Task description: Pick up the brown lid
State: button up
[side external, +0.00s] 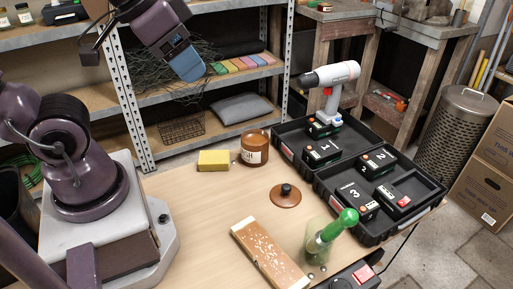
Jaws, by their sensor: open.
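The brown lid (285,199) lies flat on the wooden table with its black knob up. Open table surrounds it. A brown jar (255,150) with a pale label stands behind it and to the left, apart from it. My gripper (187,67) is at the top of the side external view, high above and well to the left of the lid, touching nothing on the table. It is open and empty. Its fingertips are seen at an angle, so the gap between them is hard to make out.
A yellow sponge (213,160) lies left of the jar. A black case (322,185) with numbered batteries and a drill (331,82) are at the right.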

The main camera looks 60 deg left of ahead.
jog(key=o, duration=0.5)
jog(key=shift+c, duration=0.2)
jog(key=n+g+y, duration=0.1)
jog(key=n+g, duration=0.4)
jog(key=n, duration=1.1)
send_near(287, 187)
jog(key=f, duration=0.5)
jog(key=shift+d+f, duration=0.2)
jog(key=shift+f, duration=0.05)
jog(key=shift+w+a+f, duration=0.1)
jog(key=shift+a+f, duration=0.15)
jog(key=shift+f, duration=0.65)
jog(key=shift+w+a+f, duration=0.1)
jog(key=shift+a+f, duration=0.15)
jog(key=shift+f, duration=0.65)
jog(key=shift+w+a+f, duration=0.1)
jog(key=shift+a+f, duration=0.15)
jog(key=shift+f, duration=0.6)
